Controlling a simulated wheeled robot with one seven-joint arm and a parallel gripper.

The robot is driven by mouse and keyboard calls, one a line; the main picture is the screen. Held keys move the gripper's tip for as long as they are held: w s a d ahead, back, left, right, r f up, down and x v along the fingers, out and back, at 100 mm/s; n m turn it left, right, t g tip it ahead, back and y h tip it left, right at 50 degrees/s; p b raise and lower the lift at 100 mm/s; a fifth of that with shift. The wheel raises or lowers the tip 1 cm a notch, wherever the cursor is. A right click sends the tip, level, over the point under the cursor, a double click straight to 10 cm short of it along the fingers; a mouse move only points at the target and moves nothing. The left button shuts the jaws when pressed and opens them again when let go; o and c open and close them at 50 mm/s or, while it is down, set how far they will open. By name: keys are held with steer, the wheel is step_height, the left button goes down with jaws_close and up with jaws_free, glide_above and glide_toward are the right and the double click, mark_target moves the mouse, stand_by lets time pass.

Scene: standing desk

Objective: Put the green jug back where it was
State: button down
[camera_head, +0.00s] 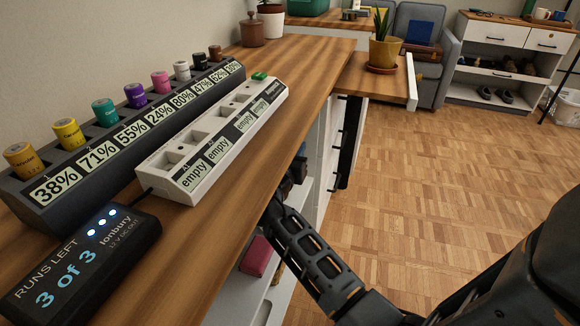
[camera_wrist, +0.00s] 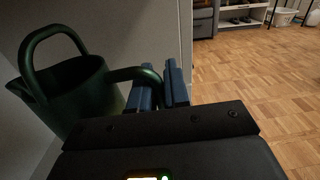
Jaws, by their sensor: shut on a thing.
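The green jug (camera_wrist: 72,90) is dark green, with a tall loop handle on top and a side arm reaching right. It fills the left of the wrist view, next to a pale panel. My gripper (camera_wrist: 158,86) has blue finger pads, shut on the jug's side arm. The jug looks roughly upright; its base is hidden behind my gripper body. In the head view my arm reaches in beside the desk's shelves, and I cannot make out the jug there.
The wooden desk top (camera_head: 310,75) carries a dark battery rack (camera_head: 105,145), a white slotted rack (camera_head: 215,135) and a black display box (camera_head: 85,260). Below it, a white shelf (camera_head: 283,295) holds a dark red item (camera_head: 257,257). A potted plant (camera_head: 385,52) stands further back. The parquet floor (camera_head: 440,180) is clear.

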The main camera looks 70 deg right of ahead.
steer(key=w+d+f+b, duration=0.3)
steer(key=f+b, duration=0.2)
steer(key=f, duration=0.1)
steer(key=shift+f, duration=0.4)
stand_by(0.4)
steer(key=shift+f, duration=0.2)
steer(key=c, duration=1.1)
jaws_free()
steer(key=a+p, duration=0.1)
steer(key=a, duration=0.3)
steer(key=a+p, duration=0.1)
steer(key=a, duration=0.3)
steer(key=s+a+p, duration=0.1)
steer(key=a, duration=0.3)
steer(key=shift+r+p, duration=0.1)
steer(key=shift+p, duration=0.25)
